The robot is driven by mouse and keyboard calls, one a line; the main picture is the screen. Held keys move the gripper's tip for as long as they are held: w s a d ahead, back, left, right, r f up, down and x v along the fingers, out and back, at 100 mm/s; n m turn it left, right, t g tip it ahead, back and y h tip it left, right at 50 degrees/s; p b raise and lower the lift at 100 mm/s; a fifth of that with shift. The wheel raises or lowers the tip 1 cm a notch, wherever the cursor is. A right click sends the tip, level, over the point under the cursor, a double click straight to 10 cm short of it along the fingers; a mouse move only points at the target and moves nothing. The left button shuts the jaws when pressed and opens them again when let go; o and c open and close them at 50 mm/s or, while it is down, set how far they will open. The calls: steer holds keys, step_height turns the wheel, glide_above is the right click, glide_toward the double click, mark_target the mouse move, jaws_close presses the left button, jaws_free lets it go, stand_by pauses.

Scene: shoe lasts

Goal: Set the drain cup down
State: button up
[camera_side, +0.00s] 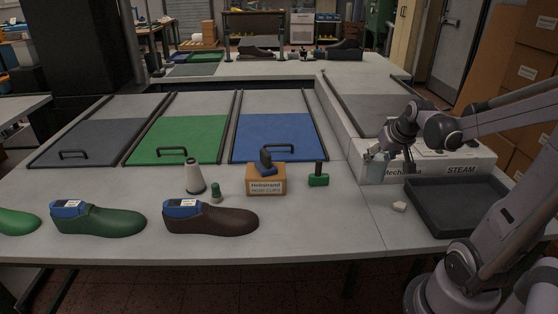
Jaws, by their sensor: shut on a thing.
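The drain cup (375,168) looks like a small pale, see-through cup at the right of the bench, in front of the white box marked STEAM. My gripper (384,152) reaches in from the right and is shut on the cup near its top. The cup looks about upright. I cannot tell whether its base touches the bench or hangs just above it. The fingertips are small and partly hidden against the box.
A dark empty tray (457,207) lies right of the cup, with a small white lump (399,206) beside it. The white STEAM box (440,165) stands behind. A green-based stamp (318,176) and cardboard box (265,184) stand left. Bench between stamp and cup is clear.

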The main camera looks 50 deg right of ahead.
steer(key=w+a+n+t+y, duration=0.1)
steer(key=w+a+n+y, duration=0.1)
steer(key=w+a+n, duration=0.55)
steer(key=shift+w+a+f+m, duration=0.45)
steer(key=shift+w+a+f, duration=0.6)
steer(key=shift+a+f, duration=0.65)
steer(key=shift+w+a+f+m, duration=0.45)
steer(key=shift+w+a+f, duration=0.65)
steer(key=shift+a+f, duration=0.6)
steer(key=shift+w+a+f+m, duration=0.45)
steer(key=shift+w+a+f, duration=0.8)
steer(key=shift+f, duration=0.7)
steer(key=shift+s+a+f, duration=0.1)
steer(key=shift+s+a, duration=0.05)
steer(key=shift+s, duration=0.05)
steer(key=o, duration=1)
steer(key=shift+v, duration=6.1)
steer(key=s+a+r+n+t+y, duration=0.1)
steer(key=s+a+r+n+y, duration=0.1)
steer(key=s+a, duration=0.5)
steer(key=shift+s+a+r+n, duration=0.4)
steer(key=shift+a+r, duration=0.2)
steer(key=shift+a, duration=0.05)
